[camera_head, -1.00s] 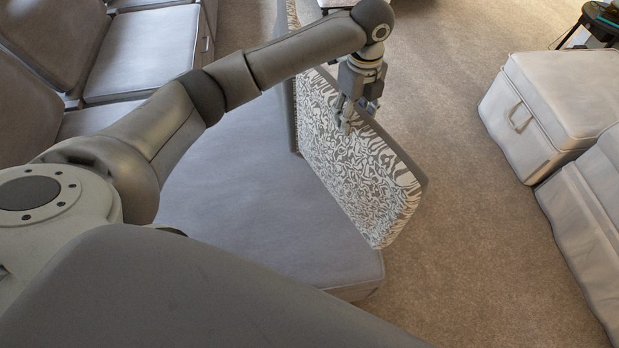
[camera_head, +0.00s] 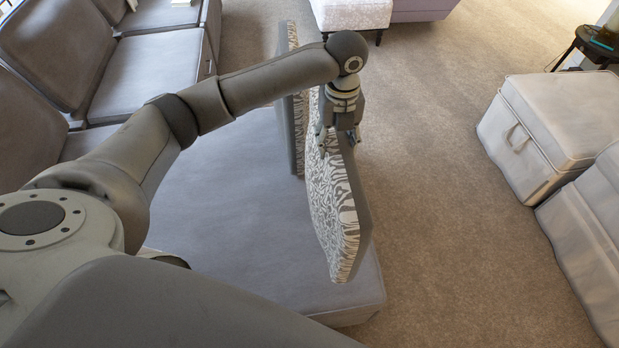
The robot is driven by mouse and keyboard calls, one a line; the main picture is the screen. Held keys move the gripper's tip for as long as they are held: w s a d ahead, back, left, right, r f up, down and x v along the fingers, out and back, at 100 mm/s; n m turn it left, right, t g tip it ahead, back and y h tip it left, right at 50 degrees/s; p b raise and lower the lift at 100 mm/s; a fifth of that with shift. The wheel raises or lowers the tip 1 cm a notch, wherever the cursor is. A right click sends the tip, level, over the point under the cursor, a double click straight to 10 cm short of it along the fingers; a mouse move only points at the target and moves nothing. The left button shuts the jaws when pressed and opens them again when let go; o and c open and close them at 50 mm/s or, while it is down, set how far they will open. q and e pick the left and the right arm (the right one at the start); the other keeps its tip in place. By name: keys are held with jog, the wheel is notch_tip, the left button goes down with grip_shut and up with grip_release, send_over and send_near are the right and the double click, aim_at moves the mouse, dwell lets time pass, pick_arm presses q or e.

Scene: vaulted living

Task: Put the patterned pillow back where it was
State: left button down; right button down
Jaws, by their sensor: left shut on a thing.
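The patterned pillow (camera_head: 335,205) has a grey and white swirl face and a plain grey back. It stands on edge over the right side of the grey sofa seat (camera_head: 235,195). My left gripper (camera_head: 340,145) is shut on its top edge, pointing down from above. I cannot tell whether the pillow's lower edge touches the seat. A second pillow (camera_head: 290,110) with a similar pattern stands just behind it, partly hidden by my left arm. My right gripper is not in view.
Grey sofa seats (camera_head: 150,70) run along the upper left. Open carpet (camera_head: 440,200) lies right of the seat. A pale storage ottoman (camera_head: 550,125) stands at the right, with a dark side table (camera_head: 590,45) behind it. A light patterned stool (camera_head: 350,14) is at the back.

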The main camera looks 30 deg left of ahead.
aim_at(310, 184)
pick_arm(q)
jog(key=s+a+f, duration=0.1)
jog(key=f, duration=0.1)
jog(key=s+a+f, duration=0.1)
jog(key=s+f, duration=0.1)
jog(key=s+a+f+p, duration=0.1)
jog(key=s+f, duration=0.1)
jog(key=shift+s+a, duration=0.1)
jog(key=shift+s, duration=0.1)
jog(key=f, duration=0.2)
jog(key=shift+s+a+f+p, duration=0.15)
jog(key=shift+s+f+p, duration=0.15)
jog(key=shift+f+p, duration=0.05)
jog(key=shift+f, duration=0.7)
jog(key=c, duration=0.7)
grip_release()
notch_tip(310, 184, up, 12)
jog(key=shift+r+b, duration=0.15)
jog(key=shift+b, duration=0.25)
